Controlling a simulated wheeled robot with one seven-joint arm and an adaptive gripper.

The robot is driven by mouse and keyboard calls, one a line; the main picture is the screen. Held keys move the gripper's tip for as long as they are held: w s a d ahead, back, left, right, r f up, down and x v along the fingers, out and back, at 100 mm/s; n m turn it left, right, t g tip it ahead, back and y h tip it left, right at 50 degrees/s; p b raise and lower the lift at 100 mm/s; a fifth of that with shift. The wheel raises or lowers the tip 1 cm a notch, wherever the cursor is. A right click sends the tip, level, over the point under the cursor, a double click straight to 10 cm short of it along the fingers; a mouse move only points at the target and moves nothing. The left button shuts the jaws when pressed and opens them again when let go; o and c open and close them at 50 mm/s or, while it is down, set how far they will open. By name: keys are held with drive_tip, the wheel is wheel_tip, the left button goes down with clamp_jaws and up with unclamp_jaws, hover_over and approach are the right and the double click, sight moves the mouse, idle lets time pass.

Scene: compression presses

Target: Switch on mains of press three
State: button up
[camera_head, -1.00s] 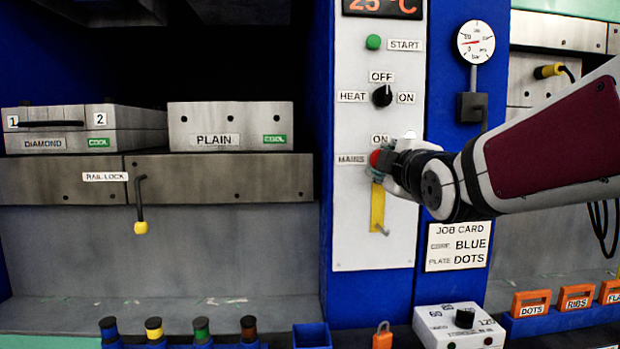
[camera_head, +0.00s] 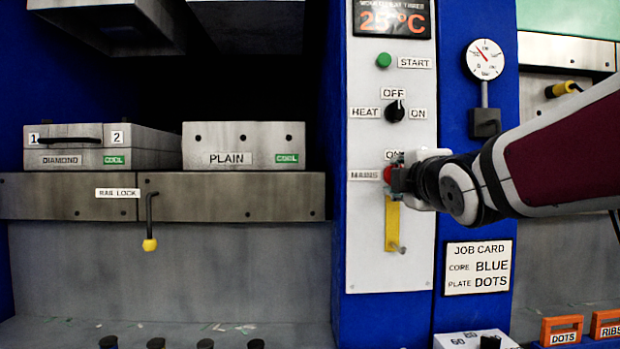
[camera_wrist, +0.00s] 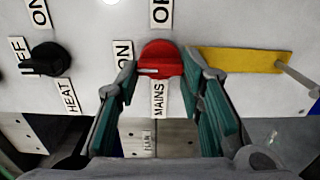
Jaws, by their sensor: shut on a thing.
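The red mains knob (camera_head: 388,174) sits on the white control panel, beside the MAINS label (camera_head: 364,175) and just below an ON label (camera_head: 394,154). In the wrist view the red knob (camera_wrist: 160,58) lies between the two teal-padded fingers. My gripper (camera_head: 397,178) reaches in from the right and is shut on this knob; its fingers (camera_wrist: 160,70) hide part of it in the head view.
Above are the black HEAT knob (camera_head: 394,111), the green START button (camera_head: 383,60) and a temperature display (camera_head: 392,18). A gauge (camera_head: 485,59) and a job card (camera_head: 477,267) are on the blue post. The rail lock lever (camera_head: 149,222) hangs at left.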

drive_tip(key=o, duration=1.2)
drive_tip(key=shift+c, duration=0.2)
drive_tip(key=s, duration=1.2)
drive_tip(key=shift+f, duration=0.1)
